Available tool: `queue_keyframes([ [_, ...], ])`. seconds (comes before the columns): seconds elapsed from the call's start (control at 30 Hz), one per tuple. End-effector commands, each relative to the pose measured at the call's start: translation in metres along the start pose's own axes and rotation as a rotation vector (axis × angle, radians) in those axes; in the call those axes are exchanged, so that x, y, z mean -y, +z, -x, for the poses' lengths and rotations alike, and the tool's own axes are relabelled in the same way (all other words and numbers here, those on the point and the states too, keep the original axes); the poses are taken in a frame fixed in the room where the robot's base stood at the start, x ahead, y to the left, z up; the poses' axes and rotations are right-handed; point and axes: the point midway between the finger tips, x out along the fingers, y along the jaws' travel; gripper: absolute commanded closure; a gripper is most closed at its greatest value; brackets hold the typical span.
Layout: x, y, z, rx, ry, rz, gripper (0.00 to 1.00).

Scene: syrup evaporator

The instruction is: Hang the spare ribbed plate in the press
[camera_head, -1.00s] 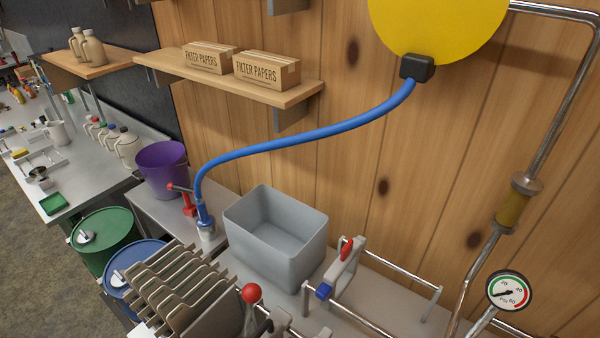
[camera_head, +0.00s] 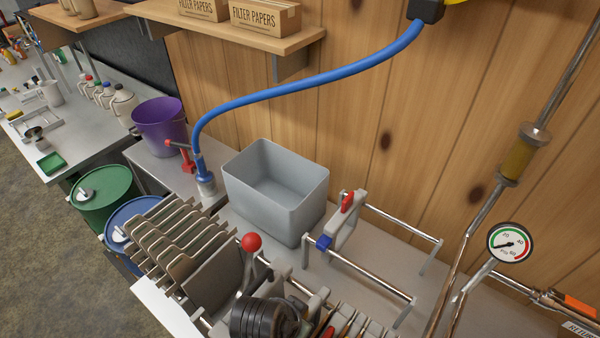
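A pack of ribbed grey-beige plates (camera_head: 180,236) stands on edge at the lower left, on the bench. A red-knobbed lever (camera_head: 251,243) rises at its right end. To the right, two bright metal rails (camera_head: 372,275) run across the bench, and an upright light-grey plate or block (camera_head: 347,222) with red and blue parts sits at their left end. More plate edges (camera_head: 345,325) show at the bottom edge, cut off. I cannot tell which plate is the spare.
A grey open bin (camera_head: 276,190) stands behind the plates. A blue hose (camera_head: 300,87) arches over it from a valve (camera_head: 205,180). A gauge (camera_head: 510,243) and pipe (camera_head: 470,240) stand at right.

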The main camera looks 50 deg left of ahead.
Motion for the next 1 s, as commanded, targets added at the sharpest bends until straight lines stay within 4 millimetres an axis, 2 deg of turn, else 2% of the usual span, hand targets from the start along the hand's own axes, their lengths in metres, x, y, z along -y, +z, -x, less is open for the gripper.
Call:
queue_keyframes([
  [0.47, 0.0003, 0.0014, -0.0069, -0.006, -0.002, -0.001, 1.0],
  [0.5, 0.0003, 0.0014, -0.0069, -0.006, -0.002, -0.001, 0.67],
  [0.67, 0.0002, 0.002, -0.0073, -0.004, -0.001, 0.0, 0.38],
  [0.87, -0.0002, 0.0048, -0.0091, 0.003, 0.001, 0.0, 0.34],
  [0.97, -0.0004, 0.005, -0.0092, 0.004, 0.001, 0.0, 0.16],
  [1.0, -0.0006, 0.0051, -0.0092, 0.004, 0.002, 0.0, 0.15],
])
